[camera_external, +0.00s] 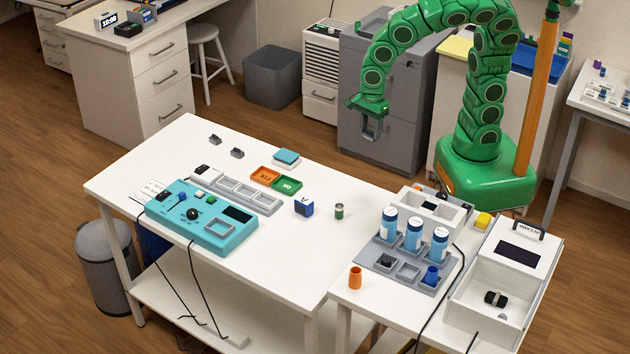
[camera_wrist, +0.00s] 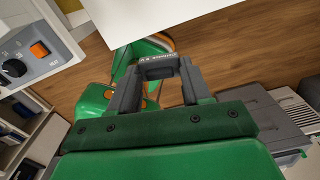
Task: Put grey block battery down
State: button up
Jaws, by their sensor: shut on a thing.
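My gripper (camera_external: 370,132) hangs in the air beyond the far edge of the white table (camera_external: 330,270), in front of a grey cabinet. In the wrist view, my gripper (camera_wrist: 159,82) is shut on a small grey block (camera_wrist: 158,70) with lettering along its face. The block sits between the fingertips, apart from any surface. In the external view it is too small to make out clearly. Two small dark grey pieces, one at the far left (camera_external: 215,139) and one beside it (camera_external: 237,152), lie on the table.
A grey rack (camera_external: 385,275) with blue-white bottles stands right. The table's near middle is clear.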

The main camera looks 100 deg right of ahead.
aim_at(370, 131)
notch_tip(370, 131, up, 8)
jog(key=shift+r, duration=0.1)
jog(key=shift+w+a+r, duration=0.1)
jog(key=shift+r, duration=0.05)
jog(key=a+n, duration=2)
jog(key=a, duration=2.3)
jog(key=w+a+f, duration=0.3)
jog(key=f, duration=0.1)
jog(key=w+a+f, duration=0.3)
jog(key=f, duration=0.2)
jog(key=w+a+f, duration=0.2)
jog(key=w+f, duration=0.1)
jog(key=f, duration=0.1)
jog(key=shift+a+f, duration=0.4)
jog(key=shift+w+a+f, duration=0.3)
jog(key=shift+f, duration=0.05)
jog(key=shift+w+a+f, duration=0.1)
jog(key=shift+f, duration=0.1)
notch_tip(370, 131, down, 3)
jog(key=shift+f, duration=0.2)
